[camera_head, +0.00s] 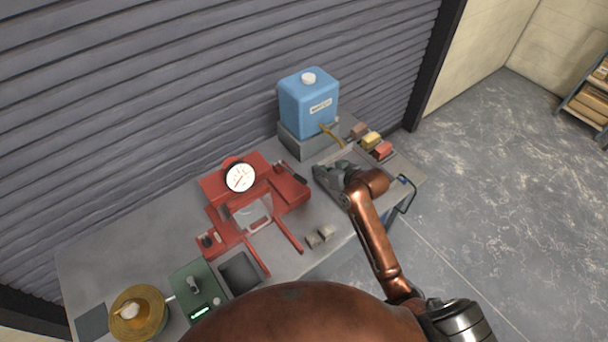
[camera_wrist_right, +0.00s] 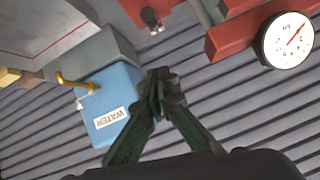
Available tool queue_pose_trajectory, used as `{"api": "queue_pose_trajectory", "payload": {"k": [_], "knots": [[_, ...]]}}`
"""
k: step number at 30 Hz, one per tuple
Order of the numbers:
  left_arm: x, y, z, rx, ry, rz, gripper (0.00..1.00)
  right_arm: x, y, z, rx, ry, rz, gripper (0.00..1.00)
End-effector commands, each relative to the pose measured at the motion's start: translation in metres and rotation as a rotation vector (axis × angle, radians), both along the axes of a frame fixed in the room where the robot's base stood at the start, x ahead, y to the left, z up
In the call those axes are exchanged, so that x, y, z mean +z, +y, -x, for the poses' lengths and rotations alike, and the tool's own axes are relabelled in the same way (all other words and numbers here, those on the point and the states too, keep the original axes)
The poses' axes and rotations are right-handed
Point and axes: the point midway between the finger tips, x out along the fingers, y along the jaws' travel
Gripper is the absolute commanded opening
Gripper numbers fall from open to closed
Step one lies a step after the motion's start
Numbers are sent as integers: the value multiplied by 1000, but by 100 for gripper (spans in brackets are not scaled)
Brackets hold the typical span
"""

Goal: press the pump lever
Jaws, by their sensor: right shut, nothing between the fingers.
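The red press (camera_head: 222,212) stands on the bench, with a white round dial gauge (camera_head: 240,177) on it. What looks like the pump lever, a short dark-tipped handle (camera_head: 298,178), sticks out at its right side; a dark-tipped handle (camera_wrist_right: 150,18) also shows at the top of the right wrist view. My right gripper (camera_head: 320,173) is above the bench, just right of the handle and apart from it. Its fingers (camera_wrist_right: 160,85) are shut and empty, with the handle beyond the fingertips. My left gripper is not in view.
A blue water container (camera_head: 309,108) with a brass tap stands on a grey block behind my right gripper. Several small coloured blocks (camera_head: 371,140) lie at right. A green scale (camera_head: 196,290) and a yellow round tub (camera_head: 138,312) stand at front left. Bench is clear at back left.

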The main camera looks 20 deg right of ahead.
Motion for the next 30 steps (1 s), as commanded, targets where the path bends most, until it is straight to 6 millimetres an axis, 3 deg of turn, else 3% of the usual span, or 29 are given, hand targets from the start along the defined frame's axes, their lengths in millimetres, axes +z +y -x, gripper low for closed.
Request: {"api": "queue_pose_trajectory", "payload": {"k": [8,20,24,30], "knots": [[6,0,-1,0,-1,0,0,-13,8,-17,0,4,-2,0],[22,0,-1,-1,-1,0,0,-56,34,-77,0,2,0,0],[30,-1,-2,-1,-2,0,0,-77,34,-66,-1,5,-1,0],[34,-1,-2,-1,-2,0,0,-91,35,-61,-1,1,0,0]]}}
